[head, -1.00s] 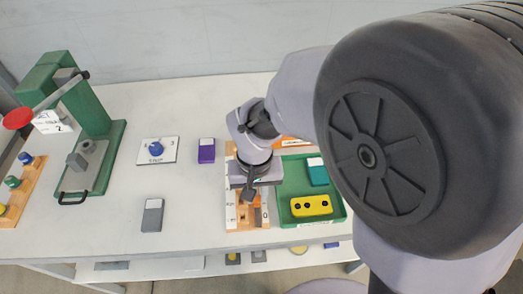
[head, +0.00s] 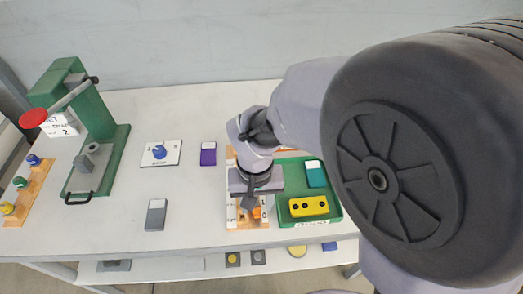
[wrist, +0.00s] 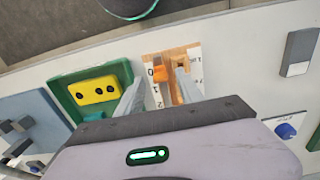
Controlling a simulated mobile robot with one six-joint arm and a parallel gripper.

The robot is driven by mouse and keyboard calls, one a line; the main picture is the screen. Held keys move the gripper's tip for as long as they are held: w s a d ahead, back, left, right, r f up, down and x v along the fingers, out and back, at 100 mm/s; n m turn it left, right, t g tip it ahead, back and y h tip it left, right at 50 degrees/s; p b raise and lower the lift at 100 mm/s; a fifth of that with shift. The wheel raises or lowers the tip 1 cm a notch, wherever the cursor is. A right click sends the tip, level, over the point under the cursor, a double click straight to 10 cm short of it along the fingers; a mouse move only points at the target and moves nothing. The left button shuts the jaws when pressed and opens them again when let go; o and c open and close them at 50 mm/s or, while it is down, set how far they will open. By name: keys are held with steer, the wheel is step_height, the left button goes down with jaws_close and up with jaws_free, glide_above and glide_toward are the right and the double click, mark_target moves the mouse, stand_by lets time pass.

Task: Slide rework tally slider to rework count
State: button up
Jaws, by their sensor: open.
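The wooden tally board (head: 240,224) lies on the bench beside the green tray, partly hidden by my arm in the head view. Its orange slider (head: 257,213) shows just right of my gripper (head: 250,203). In the wrist view the orange slider (wrist: 159,74) sits in a slot on the board (wrist: 178,54), beside a white scale strip; a 0 is legible next to it. My gripper (wrist: 158,95) is open and empty. In that picture its fingers lie either side of the slider; contact and height above the board cannot be told.
The green tray (head: 335,216) right of the board holds a yellow block (head: 309,206) and a teal block (head: 315,174). A grey block (head: 156,215), purple block (head: 208,154) and blue-knob dial (head: 160,152) stand left. The green press (head: 98,160) is further left. Bench between is clear.

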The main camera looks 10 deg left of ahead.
mark_target(257, 209)
step_height(257, 209, up, 16)
steer(key=p, duration=0.6)
steer(key=shift+f, duration=0.15)
steer(key=s+d+r+m+t+y+b, duration=0.1)
steer(key=s+d+r+m+t, duration=0.2)
steer(key=d, duration=0.5)
steer(key=s+d+r+m+t+y+b, duration=0.1)
steer(key=s+d+r+m+t, duration=0.1)
steer(key=d, duration=0.6)
steer(key=shift+s+d+r+m+t, duration=0.15)
steer(key=shift+s+r+m+t, duration=0.3)
steer(key=shift+s+m, duration=0.75)
